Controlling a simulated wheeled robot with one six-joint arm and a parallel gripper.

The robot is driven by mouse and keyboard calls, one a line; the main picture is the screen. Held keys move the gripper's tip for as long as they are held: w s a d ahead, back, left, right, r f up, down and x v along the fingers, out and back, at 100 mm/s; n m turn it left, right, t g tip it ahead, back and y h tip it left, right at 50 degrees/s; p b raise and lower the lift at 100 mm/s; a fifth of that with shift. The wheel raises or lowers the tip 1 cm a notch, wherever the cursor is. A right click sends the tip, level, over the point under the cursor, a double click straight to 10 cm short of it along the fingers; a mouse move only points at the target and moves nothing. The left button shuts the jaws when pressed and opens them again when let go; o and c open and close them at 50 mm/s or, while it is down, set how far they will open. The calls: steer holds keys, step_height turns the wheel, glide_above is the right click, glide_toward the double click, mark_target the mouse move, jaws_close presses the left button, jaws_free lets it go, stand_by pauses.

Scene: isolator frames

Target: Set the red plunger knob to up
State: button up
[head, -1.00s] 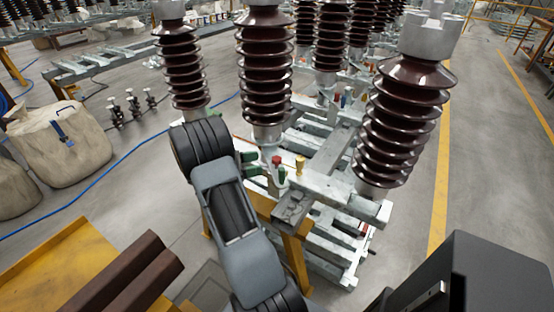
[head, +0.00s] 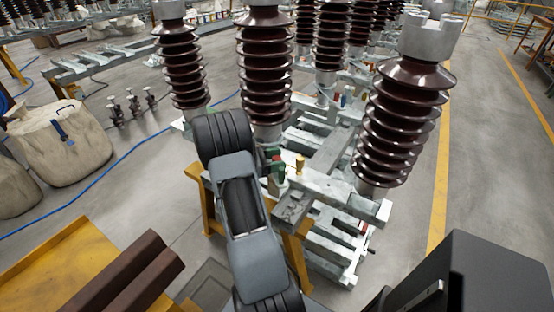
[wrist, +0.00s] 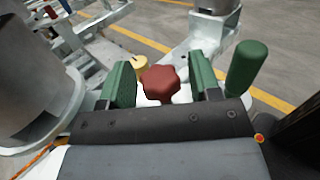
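The red plunger knob (wrist: 160,83) is a lobed red knob, upright in the middle of the wrist view. Only a small part of the red knob (head: 277,158) shows in the head view, beside my arm. My gripper (wrist: 163,77) has two green fingers, one on each side of the knob. They are apart, with a visible gap between each finger and the knob, so it is open. The knob's stem and base are mostly hidden behind the gripper's dark body. In the head view my gripper is mostly hidden by my arm.
A yellow knob (wrist: 133,68) stands just behind and left of the red one. A green upright handle (wrist: 246,66) stands close right of my right finger. A large grey metal cylinder (wrist: 38,80) is at the left. Brown ribbed insulators (head: 403,120) rise around the frame.

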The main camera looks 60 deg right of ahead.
jaws_close()
step_height(320, 180, up, 2)
steer(key=shift+r+p, duration=0.2)
steer(key=shift+p, duration=0.9)
steer(key=shift+f, duration=0.15)
steer(key=shift+o, duration=0.6)
jaws_free()
steer(key=b+v, duration=0.1)
steer(key=v, duration=1.3)
steer(key=shift+b, duration=0.3)
steer(key=shift+d, duration=0.1)
